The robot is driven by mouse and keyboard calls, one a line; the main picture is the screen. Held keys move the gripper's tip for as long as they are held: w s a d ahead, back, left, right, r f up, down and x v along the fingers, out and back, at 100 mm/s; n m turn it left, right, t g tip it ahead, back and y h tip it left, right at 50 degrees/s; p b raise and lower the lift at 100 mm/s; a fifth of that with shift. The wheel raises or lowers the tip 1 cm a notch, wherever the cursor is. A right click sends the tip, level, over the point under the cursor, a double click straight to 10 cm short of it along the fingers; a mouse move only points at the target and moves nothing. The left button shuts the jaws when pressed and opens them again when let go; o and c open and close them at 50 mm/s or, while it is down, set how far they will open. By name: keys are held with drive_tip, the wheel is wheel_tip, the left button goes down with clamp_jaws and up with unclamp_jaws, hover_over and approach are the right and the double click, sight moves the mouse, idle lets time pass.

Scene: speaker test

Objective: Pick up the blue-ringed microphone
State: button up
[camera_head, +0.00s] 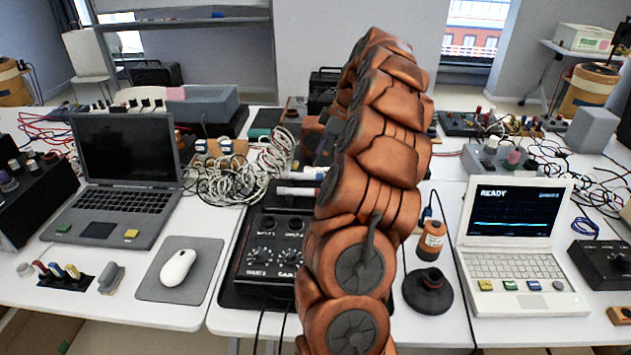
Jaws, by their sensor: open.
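Two slim pale rods lie close together just beyond the black control box (268,248), left of my arm. The nearer rod (297,191) is white with a reddish left end. The farther rod (303,174) is pale, with a hint of blue near its right end beside my arm. Either could be a microphone, but I cannot make out a blue ring clearly. My arm, orange-brown and jointed, rises through the middle and hides part of the table behind it. My gripper's fingertips do not show; orange-brown parts behind the arm are too unclear to tell.
A dark laptop (125,165) and a white mouse (178,267) on a grey mat (205,268) are at left. Tangled cables (232,180) lie beyond the control box. A white laptop (515,270), an orange cylinder (432,238) and a black round base (427,293) are at right.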

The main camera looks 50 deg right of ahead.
sight(316, 174)
drive_tip(key=shift+s+d+f, duration=0.15)
drive_tip(key=shift+d+f, duration=0.25)
drive_tip(key=shift+d, duration=0.15)
drive_tip(key=shift+d+p+x, duration=0.15)
drive_tip(key=shift+p+x, duration=0.2)
drive_tip(key=shift+x, duration=1.5)
drive_tip(key=shift+d+p+x, duration=0.1)
drive_tip(key=shift+p+x, duration=0.25)
drive_tip(key=shift+x, duration=1.55)
clamp_jaws()
